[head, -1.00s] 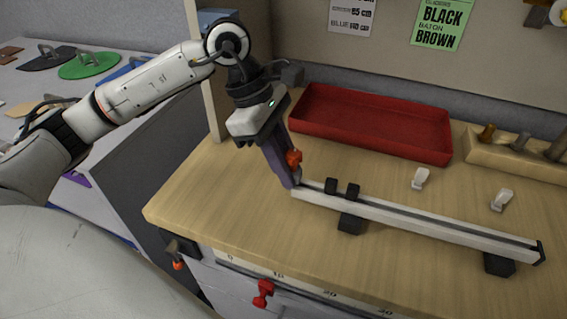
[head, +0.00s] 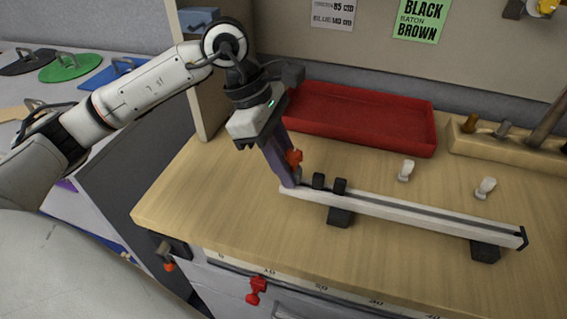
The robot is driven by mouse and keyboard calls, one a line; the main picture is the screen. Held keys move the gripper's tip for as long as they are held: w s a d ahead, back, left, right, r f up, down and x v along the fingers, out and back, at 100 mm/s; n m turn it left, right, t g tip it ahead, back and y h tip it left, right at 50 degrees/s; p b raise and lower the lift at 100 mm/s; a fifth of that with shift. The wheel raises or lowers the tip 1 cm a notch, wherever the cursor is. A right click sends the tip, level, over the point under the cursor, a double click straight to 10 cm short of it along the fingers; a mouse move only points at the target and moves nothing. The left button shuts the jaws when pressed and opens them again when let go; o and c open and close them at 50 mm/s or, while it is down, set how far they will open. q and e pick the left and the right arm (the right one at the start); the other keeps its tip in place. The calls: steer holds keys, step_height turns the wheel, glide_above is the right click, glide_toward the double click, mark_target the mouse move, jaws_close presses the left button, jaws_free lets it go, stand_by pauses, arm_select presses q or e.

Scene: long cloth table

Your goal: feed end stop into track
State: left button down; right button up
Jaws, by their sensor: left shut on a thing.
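The track (head: 400,209) is a long pale rail with a dark slot, lying across the wooden bench on dark blocks (head: 341,217). Its right end carries a dark cap (head: 523,238). Two black pieces (head: 318,181) sit on the rail near its left end. My left gripper (head: 290,181), with purple fingers, points down at the left end of the track. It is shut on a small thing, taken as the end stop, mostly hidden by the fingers. An orange-red piece (head: 294,157) shows beside the fingers; I cannot tell whether it belongs to the end stop. My right gripper is out of view.
A red tray (head: 365,145) lies behind the track. Two small white pieces (head: 406,170) (head: 485,188) stand on the bench between the track and a wooden tool block (head: 500,147). A red clamp (head: 257,290) is at the bench front. The bench left of the track is clear.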

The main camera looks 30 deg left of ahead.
arm_select(q)
steer(key=shift+d, duration=0.25)
steer(key=c, duration=1.5)
jaws_free()
steer(key=v, duration=1)
steer(key=shift+a+r, duration=0.1)
steer(key=shift+r, duration=0.05)
